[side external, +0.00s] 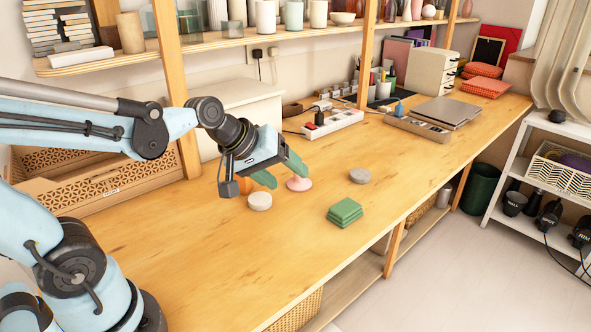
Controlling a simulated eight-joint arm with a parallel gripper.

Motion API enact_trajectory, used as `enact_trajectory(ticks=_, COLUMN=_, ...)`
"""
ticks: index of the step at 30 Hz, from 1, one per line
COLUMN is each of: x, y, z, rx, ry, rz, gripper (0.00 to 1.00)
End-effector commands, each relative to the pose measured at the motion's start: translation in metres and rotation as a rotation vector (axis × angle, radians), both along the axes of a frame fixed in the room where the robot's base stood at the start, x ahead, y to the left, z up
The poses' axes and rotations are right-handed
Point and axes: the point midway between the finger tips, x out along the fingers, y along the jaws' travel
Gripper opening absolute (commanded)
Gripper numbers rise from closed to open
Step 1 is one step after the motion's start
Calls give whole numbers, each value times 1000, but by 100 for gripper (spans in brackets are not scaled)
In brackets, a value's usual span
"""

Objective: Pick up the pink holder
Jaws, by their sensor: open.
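The pink holder (299,184) is a small round piece standing on the wooden table, with its upper part partly hidden by a green finger. My gripper (281,172) has green fingers spread apart and is low over the table, just left of and above the holder. One finger overlaps the holder in the picture; I cannot tell whether they touch. Nothing shows between the fingers.
A pale round disc (260,201) lies close below my gripper. A grey disc (360,176) and a stack of green squares (345,212) lie to the right. A power strip (332,124) is behind. The table's front right (300,255) is bare.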

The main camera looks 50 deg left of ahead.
Motion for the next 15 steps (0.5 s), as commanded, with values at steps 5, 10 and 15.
enact_trajectory(ticks=5, x=47, y=19, z=-1, rx=-366, ry=-15, rz=330, gripper=66)
enact_trajectory(ticks=10, x=87, y=43, z=-9, rx=-726, ry=-22, rz=626, gripper=66)
enact_trajectory(ticks=15, x=121, y=75, z=-23, rx=-1102, ry=-19, rz=901, gripper=66)
